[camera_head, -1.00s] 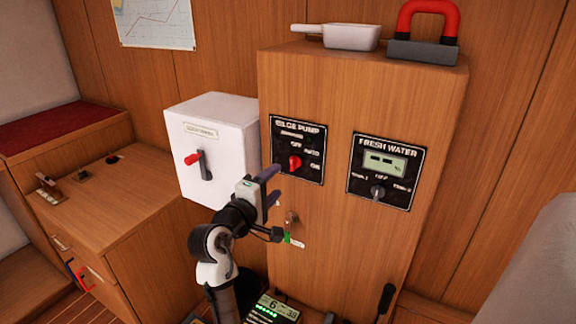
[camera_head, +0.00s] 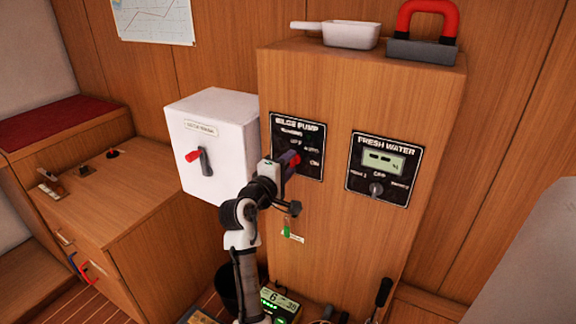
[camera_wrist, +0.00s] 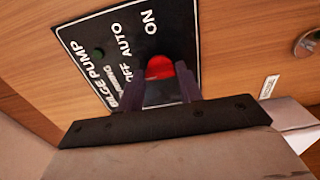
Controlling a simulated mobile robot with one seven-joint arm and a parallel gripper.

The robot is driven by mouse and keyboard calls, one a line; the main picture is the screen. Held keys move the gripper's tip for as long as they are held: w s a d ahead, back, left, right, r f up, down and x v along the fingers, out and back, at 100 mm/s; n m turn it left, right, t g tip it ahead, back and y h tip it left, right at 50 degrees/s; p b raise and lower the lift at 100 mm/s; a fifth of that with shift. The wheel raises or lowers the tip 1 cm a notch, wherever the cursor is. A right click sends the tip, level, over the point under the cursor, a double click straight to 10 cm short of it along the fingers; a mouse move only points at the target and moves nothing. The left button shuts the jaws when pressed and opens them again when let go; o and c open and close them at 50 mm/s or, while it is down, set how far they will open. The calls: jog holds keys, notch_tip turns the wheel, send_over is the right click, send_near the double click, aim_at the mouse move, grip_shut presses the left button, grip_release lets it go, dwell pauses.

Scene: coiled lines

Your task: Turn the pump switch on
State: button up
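The black BILGE PUMP panel (camera_head: 285,133) is on the front of the wooden cabinet, with OFF, AUTO and ON printed around its red knob. In the wrist view the red knob (camera_wrist: 160,66) lies at and between my fingertips. Its pointer setting cannot be read. My gripper (camera_head: 287,165) is up at the panel and covers most of the knob in the head view. In the wrist view my gripper's (camera_wrist: 167,88) two dark fingers stand apart, one on each side of the knob. I cannot tell whether they touch it. A small dark green lamp (camera_wrist: 98,53) sits beside RUNNING.
The FRESH WATER panel (camera_head: 382,168) with its own knob is to the right. A white box (camera_head: 215,130) with a red-handled switch is close on the left. A key with a green tag (camera_head: 287,229) hangs below my gripper. A pan (camera_head: 345,35) stands on top.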

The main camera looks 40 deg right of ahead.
jog(key=c, duration=0.5)
jog(key=shift+o, duration=0.2)
jog(key=m+b, duration=0.2)
jog(key=m, duration=0.2)
jog(key=shift+f+b, duration=0.2)
jog(key=shift+b, duration=0.2)
jog(key=m+b, duration=0.3)
jog(key=m, duration=0.1)
jog(key=shift+m, duration=0.3)
jog(key=m+b, duration=0.3)
jog(key=m, duration=0.2)
jog(key=shift+b, duration=0.4)
jog(key=shift+r+m+b, duration=0.1)
jog(key=shift+m+b, duration=1.05)
jog(key=shift+m, duration=0.95)
